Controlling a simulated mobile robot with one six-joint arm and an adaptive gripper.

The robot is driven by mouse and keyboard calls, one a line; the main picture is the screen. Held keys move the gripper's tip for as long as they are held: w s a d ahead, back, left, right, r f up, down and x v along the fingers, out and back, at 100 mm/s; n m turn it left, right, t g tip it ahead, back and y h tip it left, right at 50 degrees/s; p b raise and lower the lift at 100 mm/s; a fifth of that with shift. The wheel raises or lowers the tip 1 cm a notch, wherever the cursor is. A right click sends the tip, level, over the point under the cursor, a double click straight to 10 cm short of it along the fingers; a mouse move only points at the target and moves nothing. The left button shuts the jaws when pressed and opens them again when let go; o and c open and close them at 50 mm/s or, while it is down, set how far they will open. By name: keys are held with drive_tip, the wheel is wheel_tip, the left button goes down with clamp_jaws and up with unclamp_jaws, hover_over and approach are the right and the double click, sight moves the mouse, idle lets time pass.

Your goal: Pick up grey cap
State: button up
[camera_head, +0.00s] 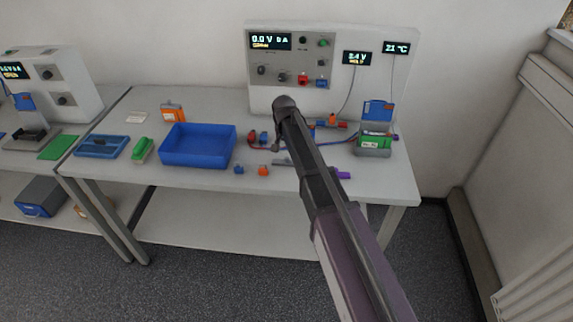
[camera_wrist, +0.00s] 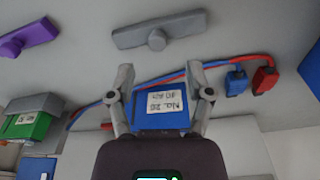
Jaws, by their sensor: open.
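A grey cap (camera_wrist: 158,36), a flat bar with a round knob in its middle, lies on the table at the top centre of the wrist view. In the head view a part of the grey cap (camera_head: 283,161) shows near the table's front, with my arm partly covering it. My gripper (camera_wrist: 161,74) is open, with its two fingers apart and the grey cap beyond their tips. A blue labelled block (camera_wrist: 160,107) shows between and behind the fingers; I cannot tell its distance from them. In the head view my arm hides most of the gripper.
A similar purple cap (camera_wrist: 29,38) lies beside the grey one. Red and blue cables with plugs (camera_wrist: 264,76) run behind the fingers. A green battery in a grey holder (camera_head: 373,143) stands right, a blue bin (camera_head: 199,158) left. The cycler panel (camera_head: 289,60) rises behind.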

sight(287, 158)
drive_tip(key=shift+f, duration=0.15)
wheel_tip(287, 158, down, 3)
drive_tip(key=b, duration=0.3)
drive_tip(key=shift+d, duration=0.1)
drive_tip(key=shift+w+f+b, duration=0.1)
drive_tip(key=shift+f+b, duration=0.85)
drive_tip(key=shift+b, duration=0.15)
clamp_jaws()
